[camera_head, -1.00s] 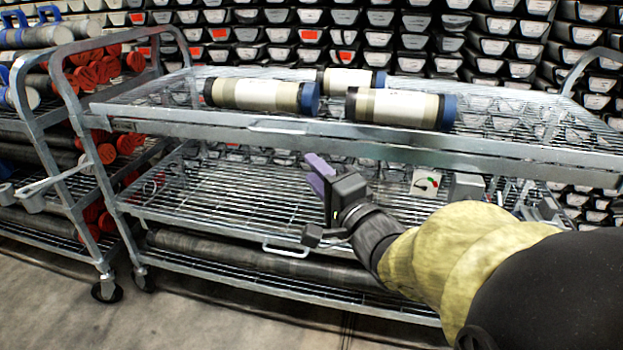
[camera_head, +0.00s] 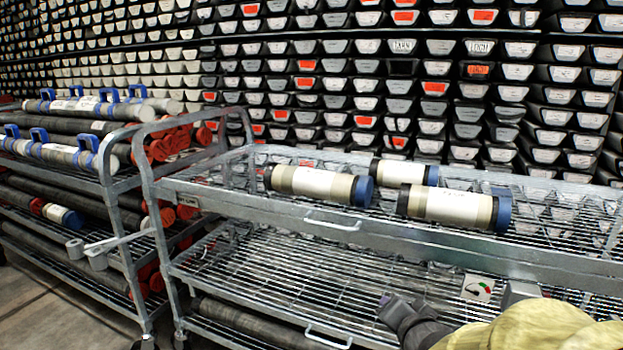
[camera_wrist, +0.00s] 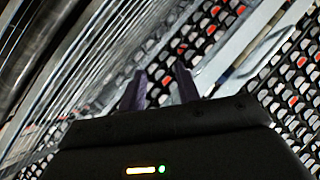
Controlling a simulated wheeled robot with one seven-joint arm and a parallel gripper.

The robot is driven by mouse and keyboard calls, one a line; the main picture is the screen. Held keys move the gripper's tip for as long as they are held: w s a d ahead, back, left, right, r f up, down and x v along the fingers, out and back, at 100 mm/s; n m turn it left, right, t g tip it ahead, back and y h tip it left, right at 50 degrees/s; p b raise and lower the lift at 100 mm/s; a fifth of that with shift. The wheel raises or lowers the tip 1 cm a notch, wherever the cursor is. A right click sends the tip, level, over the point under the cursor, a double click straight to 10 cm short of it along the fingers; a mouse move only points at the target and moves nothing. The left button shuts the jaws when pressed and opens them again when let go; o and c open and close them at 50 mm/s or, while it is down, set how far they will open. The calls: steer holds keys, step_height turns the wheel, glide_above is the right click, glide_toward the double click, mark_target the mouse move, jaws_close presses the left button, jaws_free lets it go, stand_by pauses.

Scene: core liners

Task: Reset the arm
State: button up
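My gripper shows in the wrist view (camera_wrist: 160,84), its two dark purple fingers apart with nothing between them. Three core liners with blue caps lie on the cart's top shelf: a left one (camera_head: 312,183), a rear one (camera_head: 400,173) and a right one (camera_head: 447,205). My arm is apart from them.
The metal cart's front rail (camera_head: 400,235) runs across in front of my arm. A second cart (camera_head: 128,190) at the left holds long tubes with red caps and blue-handled liners (camera_head: 75,155). Racks of core trays (camera_head: 350,85) fill the back. Bare floor (camera_head: 40,315) shows at lower left.

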steer(key=s+a+f+n+g+p, duration=0.1)
steer(key=s+f+n+g+p, duration=0.45)
steer(key=s+n+g, duration=0.4)
step_height(320, 180, up, 37)
steer(key=s+m+p, duration=0.1)
steer(key=s+p, duration=0.1)
steer(key=p, duration=3.5)
steer(key=shift+s+h, duration=0.3)
steer(key=shift+f, duration=0.15)
steer(key=shift+w+d, duration=0.1)
